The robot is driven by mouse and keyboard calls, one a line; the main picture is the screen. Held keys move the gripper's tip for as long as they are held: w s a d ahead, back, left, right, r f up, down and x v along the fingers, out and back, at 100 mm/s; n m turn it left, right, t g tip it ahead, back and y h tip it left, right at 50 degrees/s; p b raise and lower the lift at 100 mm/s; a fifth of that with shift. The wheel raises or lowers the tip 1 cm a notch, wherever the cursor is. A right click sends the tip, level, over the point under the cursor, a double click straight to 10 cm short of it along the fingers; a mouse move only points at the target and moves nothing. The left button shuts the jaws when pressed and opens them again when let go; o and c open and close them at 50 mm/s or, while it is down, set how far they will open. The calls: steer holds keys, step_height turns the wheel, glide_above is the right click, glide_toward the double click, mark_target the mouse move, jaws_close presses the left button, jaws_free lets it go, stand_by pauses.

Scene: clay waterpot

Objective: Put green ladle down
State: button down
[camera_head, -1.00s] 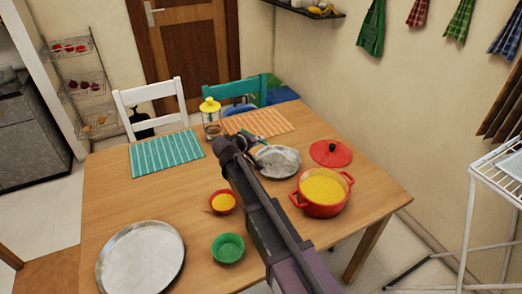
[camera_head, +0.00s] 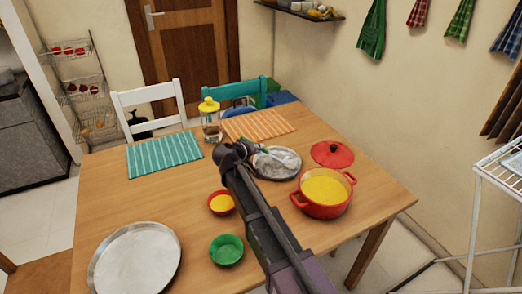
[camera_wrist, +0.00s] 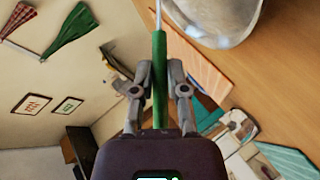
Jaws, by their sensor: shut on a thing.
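My gripper (camera_wrist: 159,86) is shut on the green handle of the ladle (camera_wrist: 160,52) in the wrist view. The handle runs up between the fingers into a thin metal shaft at the top edge. The ladle's bowl is out of that view. A round grey metal plate (camera_head: 277,168) lies on the table, and its rim shows in the wrist view (camera_wrist: 216,32). In the head view my arm hides most of the grip. The gripper is at the plate's left edge, and a pale part of the ladle seems to reach over the plate.
A red pot of yellow food (camera_head: 324,190) and its red lid (camera_head: 332,154) stand right of the plate. An orange bowl (camera_head: 221,202), green bowl (camera_head: 227,249) and large tray (camera_head: 135,262) are nearer. A yellow-lidded jar (camera_head: 210,122) stands behind. The left middle of the table (camera_head: 125,205) is clear.

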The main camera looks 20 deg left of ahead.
steer(key=shift+f, duration=0.15)
steer(key=c, duration=0.6)
jaws_free()
steer(key=shift+c, duration=0.2)
steer(key=shift+r, duration=0.25)
steer(key=p+v, duration=0.5)
steer(key=v, duration=0.7)
steer(key=shift+f, duration=0.1)
